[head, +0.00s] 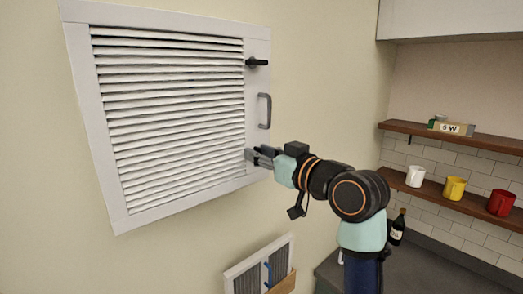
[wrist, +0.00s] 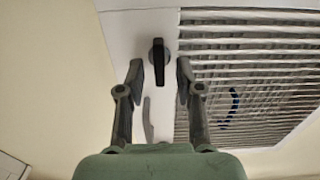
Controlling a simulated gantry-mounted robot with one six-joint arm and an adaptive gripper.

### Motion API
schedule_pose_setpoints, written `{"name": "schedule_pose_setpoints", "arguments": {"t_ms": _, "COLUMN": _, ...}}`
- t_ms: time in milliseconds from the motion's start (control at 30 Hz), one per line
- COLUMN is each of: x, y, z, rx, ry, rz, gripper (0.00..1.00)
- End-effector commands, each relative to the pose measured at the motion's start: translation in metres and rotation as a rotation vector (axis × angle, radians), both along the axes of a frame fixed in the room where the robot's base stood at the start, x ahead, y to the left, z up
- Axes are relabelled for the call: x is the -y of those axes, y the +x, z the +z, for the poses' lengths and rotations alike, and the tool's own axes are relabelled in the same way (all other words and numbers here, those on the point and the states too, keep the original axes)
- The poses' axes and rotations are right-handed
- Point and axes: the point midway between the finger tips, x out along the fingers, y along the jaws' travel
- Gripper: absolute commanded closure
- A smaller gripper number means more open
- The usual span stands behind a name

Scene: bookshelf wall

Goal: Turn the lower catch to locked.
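A white louvred panel (head: 88,130) is set in the wall in the head view. Its upper catch (head: 257,62) is black, with the lever lying crosswise. A grey handle (head: 265,110) sits below it; part of it shows in the wrist view (wrist: 148,120). My gripper (head: 254,156) is at the panel's lower right edge and hides the lower catch there. In the wrist view my gripper (wrist: 160,72) is open, one finger on each side of the lower catch (wrist: 158,63). That catch is black, its lever lying lengthwise along the frame. Gaps show between fingers and lever.
A framed filter (head: 246,274) stands in a holder below the panel. On the right, shelves hold a white mug (head: 415,176), a yellow mug (head: 454,188), a red mug (head: 501,203) and a small sign (head: 455,128). A dark bottle (head: 397,228) stands on the counter.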

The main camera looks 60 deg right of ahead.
Motion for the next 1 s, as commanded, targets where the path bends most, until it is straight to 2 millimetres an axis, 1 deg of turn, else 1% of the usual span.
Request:
{"name": "schedule_pose_setpoints", "arguments": {"t_ms": 167, "x": 0.0001, "y": 0.0004, "z": -0.0003, "rx": 0.001, "ry": -0.001, "rz": 0.0, "gripper": 0.65}}
{"name": "schedule_pose_setpoints", "arguments": {"t_ms": 200, "x": 0.0001, "y": 0.0003, "z": -0.0003, "rx": 0.001, "ry": -0.001, "rz": 0.0, "gripper": 0.66}}
{"name": "schedule_pose_setpoints", "arguments": {"t_ms": 367, "x": 0.0, "y": 0.0001, "z": -0.0002, "rx": 0.001, "ry": -0.001, "rz": 0.0, "gripper": 0.93}}
{"name": "schedule_pose_setpoints", "arguments": {"t_ms": 400, "x": 0.0, "y": 0.0001, "z": -0.0002, "rx": 0.001, "ry": 0.0, "rz": 0.0, "gripper": 1.0}}
{"name": "schedule_pose_setpoints", "arguments": {"t_ms": 767, "x": -0.0002, "y": 0.0001, "z": -0.0005, "rx": -0.003, "ry": -0.016, "rz": 0.0, "gripper": 1.0}}
{"name": "schedule_pose_setpoints", "arguments": {"t_ms": 1000, "x": -0.0013, "y": 0.0006, "z": -0.0017, "rx": -0.029, "ry": -0.106, "rz": 0.0, "gripper": 1.0}}
